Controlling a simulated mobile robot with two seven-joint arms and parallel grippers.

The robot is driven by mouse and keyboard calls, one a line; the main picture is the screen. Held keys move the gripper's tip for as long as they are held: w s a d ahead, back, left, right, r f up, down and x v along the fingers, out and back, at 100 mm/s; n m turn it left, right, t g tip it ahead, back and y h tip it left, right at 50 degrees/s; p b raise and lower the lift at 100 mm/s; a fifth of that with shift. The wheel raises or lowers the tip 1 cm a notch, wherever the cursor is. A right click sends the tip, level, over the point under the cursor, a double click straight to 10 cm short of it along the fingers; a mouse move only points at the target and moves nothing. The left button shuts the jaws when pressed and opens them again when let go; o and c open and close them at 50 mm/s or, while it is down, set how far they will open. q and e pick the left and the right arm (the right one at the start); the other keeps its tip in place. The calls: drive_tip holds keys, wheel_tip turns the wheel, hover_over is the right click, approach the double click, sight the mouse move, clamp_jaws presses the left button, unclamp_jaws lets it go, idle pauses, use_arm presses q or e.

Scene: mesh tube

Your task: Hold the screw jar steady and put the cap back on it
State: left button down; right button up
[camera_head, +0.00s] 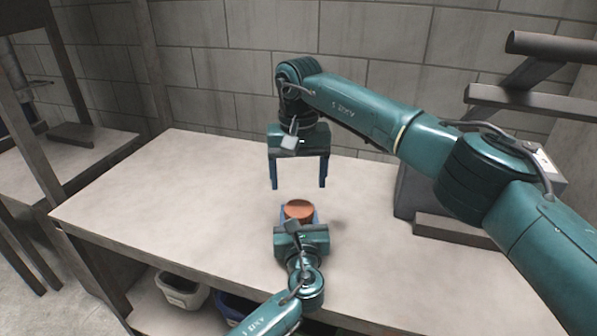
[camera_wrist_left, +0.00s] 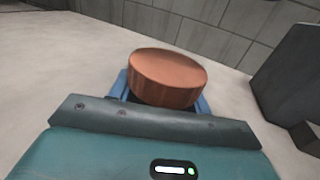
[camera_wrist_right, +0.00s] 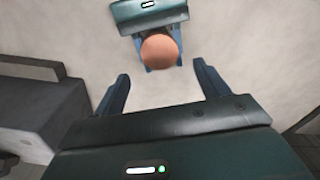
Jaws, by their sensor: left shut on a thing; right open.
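A round copper-brown piece (camera_head: 299,209) with a flat top stands upright at the table's middle front. It also shows in the left wrist view (camera_wrist_left: 167,77) and in the right wrist view (camera_wrist_right: 159,51). I cannot tell whether it is the cap, the screw jar or both together; its lower part is hidden. My left gripper (camera_head: 300,216) is shut on it low down, with a blue finger on each side. My right gripper (camera_head: 298,187) is open and empty, pointing down, above and behind the piece. No separate cap shows.
The pale table (camera_head: 150,200) is mostly clear, with free room on the left. A dark grey block-like fixture (camera_head: 415,190) stands at the right. A block wall (camera_head: 230,60) is behind. A white bin (camera_head: 180,290) and a blue bin (camera_head: 232,304) are under the table.

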sight(299, 208)
wheel_tip(299, 208, down, 7)
drive_tip(key=shift+f, duration=0.2)
drive_tip(key=shift+c, duration=0.3)
drive_tip(key=c, duration=0.9)
drive_tip(key=m, duration=0.5)
drive_tip(key=shift+m, duration=0.3)
drive_tip(key=shift+c, duration=0.3)
drive_tip(key=m, duration=0.4)
drive_tip(key=o, duration=1.1)
